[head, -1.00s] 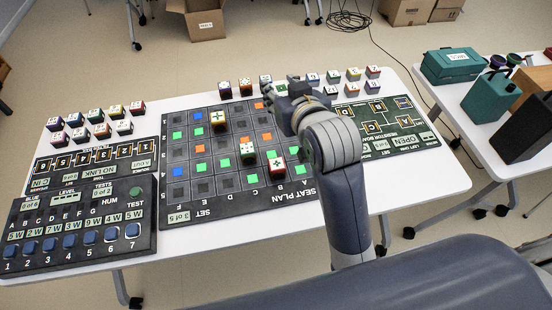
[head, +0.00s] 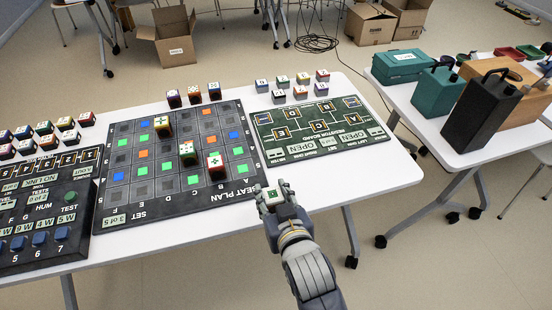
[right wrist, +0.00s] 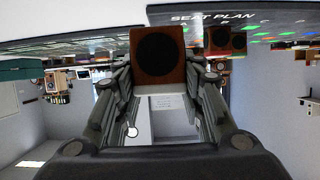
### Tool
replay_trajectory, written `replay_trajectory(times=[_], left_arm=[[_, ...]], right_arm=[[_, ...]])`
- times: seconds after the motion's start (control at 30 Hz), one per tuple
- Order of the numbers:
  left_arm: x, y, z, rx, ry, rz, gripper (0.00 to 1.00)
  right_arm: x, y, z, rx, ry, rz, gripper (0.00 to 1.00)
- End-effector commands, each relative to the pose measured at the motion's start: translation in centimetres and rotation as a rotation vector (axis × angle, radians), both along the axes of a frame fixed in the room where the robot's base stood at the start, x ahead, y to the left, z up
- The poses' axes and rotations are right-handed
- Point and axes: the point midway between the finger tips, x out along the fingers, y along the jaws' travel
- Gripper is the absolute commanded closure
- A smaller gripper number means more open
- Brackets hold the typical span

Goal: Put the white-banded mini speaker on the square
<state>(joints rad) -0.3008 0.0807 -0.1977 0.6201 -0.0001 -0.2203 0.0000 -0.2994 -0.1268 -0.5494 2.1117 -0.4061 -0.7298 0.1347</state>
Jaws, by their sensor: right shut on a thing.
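My right gripper (head: 272,194) is shut on a mini speaker (head: 273,197), held in the air off the table's front edge, right of the seat plan board's near corner. Its top is pale with a green mark. The seat plan board (head: 150,212) is dark with rows of squares, some lit blue, green or orange. On it stand a yellow speaker (head: 162,126), a green one (head: 188,154) and a red one (head: 214,166). My left gripper is out of view.
Three speakers (head: 194,93) stand behind the board, and several small blocks (head: 300,92) behind the green resistor board (head: 315,148). A control panel (head: 35,225) lies left. Another table (head: 465,150) with cases is at right. The white table's front right (head: 345,180) is clear.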

Motion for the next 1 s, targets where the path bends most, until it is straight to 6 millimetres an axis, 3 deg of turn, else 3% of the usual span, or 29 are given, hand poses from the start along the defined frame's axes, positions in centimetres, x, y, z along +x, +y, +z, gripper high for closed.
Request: replay_trajectory(times=[0.53,0.77,1.0], left_arm=[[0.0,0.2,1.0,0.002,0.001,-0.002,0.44],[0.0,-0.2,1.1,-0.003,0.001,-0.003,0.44],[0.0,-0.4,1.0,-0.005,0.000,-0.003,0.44]], right_arm=[[12.1,-6.0,-1.0,-0.004,-0.002,-0.003,0.90],[13.8,-6.8,-1.6,-0.001,0.000,-0.002,0.90],[13.7,-6.8,-4.7,0.000,0.001,-0.002,0.90]])
